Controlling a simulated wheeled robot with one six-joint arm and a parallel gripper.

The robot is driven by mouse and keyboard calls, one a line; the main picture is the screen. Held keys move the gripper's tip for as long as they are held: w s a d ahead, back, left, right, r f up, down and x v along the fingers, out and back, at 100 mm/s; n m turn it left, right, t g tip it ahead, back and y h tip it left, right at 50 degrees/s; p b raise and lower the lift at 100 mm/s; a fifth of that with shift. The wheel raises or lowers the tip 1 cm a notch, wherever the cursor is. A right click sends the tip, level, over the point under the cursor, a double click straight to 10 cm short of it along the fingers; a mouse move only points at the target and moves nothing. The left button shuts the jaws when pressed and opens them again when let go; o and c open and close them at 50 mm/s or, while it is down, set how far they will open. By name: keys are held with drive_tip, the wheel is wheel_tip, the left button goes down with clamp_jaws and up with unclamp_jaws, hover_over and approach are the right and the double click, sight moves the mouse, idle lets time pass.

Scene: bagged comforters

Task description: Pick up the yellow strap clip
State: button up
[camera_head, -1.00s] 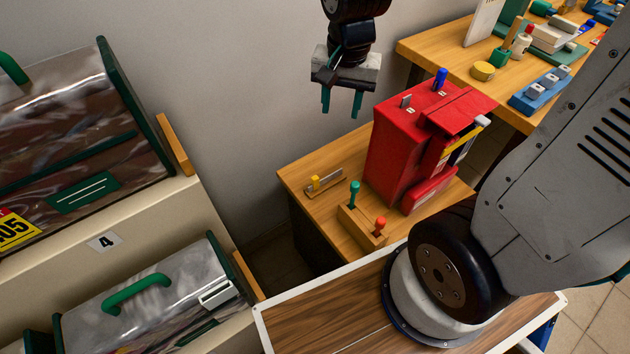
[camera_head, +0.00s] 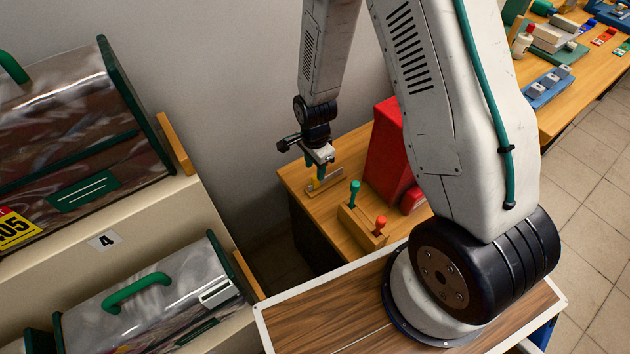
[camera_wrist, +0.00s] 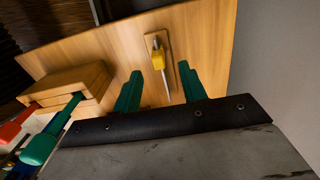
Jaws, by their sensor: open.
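The yellow strap clip (camera_wrist: 157,46) lies on a small wooden holder (camera_wrist: 183,72) on the wooden side table, with a thin grey strip running from it. In the head view the clip (camera_head: 314,183) is partly hidden by my gripper's fingers. My gripper (camera_head: 316,168) points down just above the holder. In the wrist view my gripper (camera_wrist: 160,88) has its two green fingers apart, with the grey strip showing between their tips and the yellow part just beyond them. Nothing is held. I cannot tell the exact height of the fingertips above the clip.
A wooden block (camera_head: 355,226) with a green-handled tool (camera_head: 354,190) and a red-handled tool (camera_head: 380,224) stands close by. A red machine (camera_head: 385,155) stands behind, partly hidden by my arm. Bagged comforters (camera_head: 140,300) lie on a shelf at left.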

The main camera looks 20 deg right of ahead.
sight(315, 177)
wheel_tip(315, 177, down, 5)
drive_tip(key=shift+s+f, duration=0.1)
drive_tip(key=shift+s, duration=0.05)
clamp_jaws()
idle(0.4)
wheel_tip(315, 177, up, 10)
drive_tip(key=shift+r, duration=0.1)
idle(0.4)
